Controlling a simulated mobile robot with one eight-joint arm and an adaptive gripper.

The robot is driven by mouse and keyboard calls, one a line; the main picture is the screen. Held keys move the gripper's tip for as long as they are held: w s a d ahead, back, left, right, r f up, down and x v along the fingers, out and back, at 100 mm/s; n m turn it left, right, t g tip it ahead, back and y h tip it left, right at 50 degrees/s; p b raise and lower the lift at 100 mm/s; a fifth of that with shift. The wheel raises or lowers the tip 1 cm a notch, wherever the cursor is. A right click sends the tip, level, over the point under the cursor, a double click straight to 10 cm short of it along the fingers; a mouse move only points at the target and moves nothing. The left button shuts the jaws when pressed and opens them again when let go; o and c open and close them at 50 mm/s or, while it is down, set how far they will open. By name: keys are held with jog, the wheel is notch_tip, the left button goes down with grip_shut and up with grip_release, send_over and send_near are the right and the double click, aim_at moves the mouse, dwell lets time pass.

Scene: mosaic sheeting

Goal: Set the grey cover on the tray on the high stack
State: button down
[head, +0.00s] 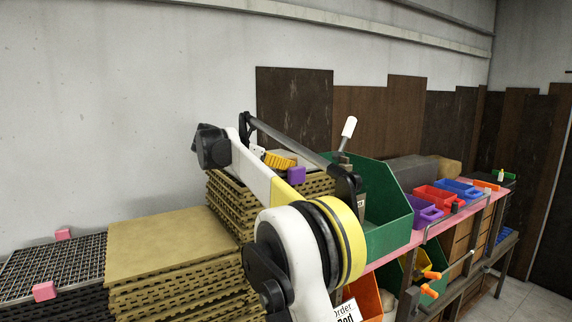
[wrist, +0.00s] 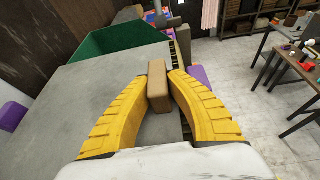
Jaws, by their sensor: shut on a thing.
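My gripper (wrist: 158,88) is shut on the tan block-shaped handle of the grey cover (wrist: 100,92). The cover is a broad flat grey sheet and fills much of the wrist view. A dark gridded strip of the tray (wrist: 173,50) shows along the cover's right edge. Purple corner blocks show at left (wrist: 12,116) and at right (wrist: 199,75). In the head view my gripper (head: 280,160) is over the high stack (head: 225,205) of tan sheets, by a purple block (head: 296,175). My arm hides much of that stack's top. I cannot tell whether the cover touches the tray.
A lower tan stack (head: 150,240) stands left of the high one. Further left is a gridded tray (head: 60,265) with pink blocks. A green bin (head: 390,215) stands close to the right of the high stack. Small coloured bins (head: 438,196) line the bench beyond.

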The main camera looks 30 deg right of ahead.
jog(key=c, duration=1.3)
grip_release()
jog(key=v, duration=1.2)
